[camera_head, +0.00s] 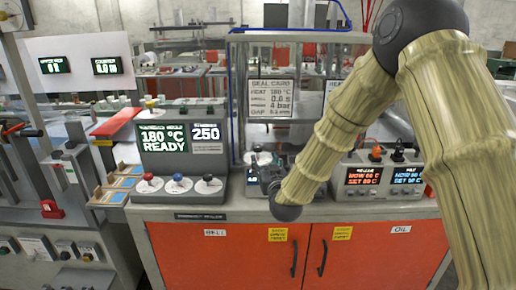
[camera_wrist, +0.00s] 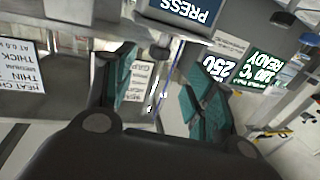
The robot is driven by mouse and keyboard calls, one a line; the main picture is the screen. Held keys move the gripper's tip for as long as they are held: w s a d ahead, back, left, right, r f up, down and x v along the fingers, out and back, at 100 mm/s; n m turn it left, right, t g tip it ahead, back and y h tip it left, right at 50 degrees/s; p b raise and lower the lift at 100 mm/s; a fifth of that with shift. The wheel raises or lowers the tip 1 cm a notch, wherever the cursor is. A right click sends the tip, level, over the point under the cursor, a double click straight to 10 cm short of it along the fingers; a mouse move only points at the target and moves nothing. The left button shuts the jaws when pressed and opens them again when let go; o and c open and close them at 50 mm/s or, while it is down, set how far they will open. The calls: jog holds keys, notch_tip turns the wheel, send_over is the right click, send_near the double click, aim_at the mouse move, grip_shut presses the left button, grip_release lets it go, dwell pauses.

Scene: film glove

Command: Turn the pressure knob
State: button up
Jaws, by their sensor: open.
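My gripper (camera_head: 270,176) is in front of the middle unit on the counter, partly covered by my arm. In the wrist view my gripper (camera_wrist: 163,88) shows two teal-padded fingers spread apart with nothing between them. A blue PRESS label (camera_wrist: 185,9) is at the top of that view, with a small grey round part (camera_wrist: 159,47) below it, beyond the fingertips; I cannot tell if this is the pressure knob. No knob is clearly labelled pressure.
A SEAL CARD sign (camera_head: 270,98) hangs behind my gripper. A heater display unit (camera_head: 383,176) stands to the right. The counter has red doors (camera_head: 240,262) below. A red-topped tray stand (camera_head: 116,122) is left of the console.

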aim_at(259, 151)
jog(key=p+x, duration=0.3)
jog(key=x, duration=0.8)
jog(key=shift+r, duration=0.1)
jog(key=c, duration=1)
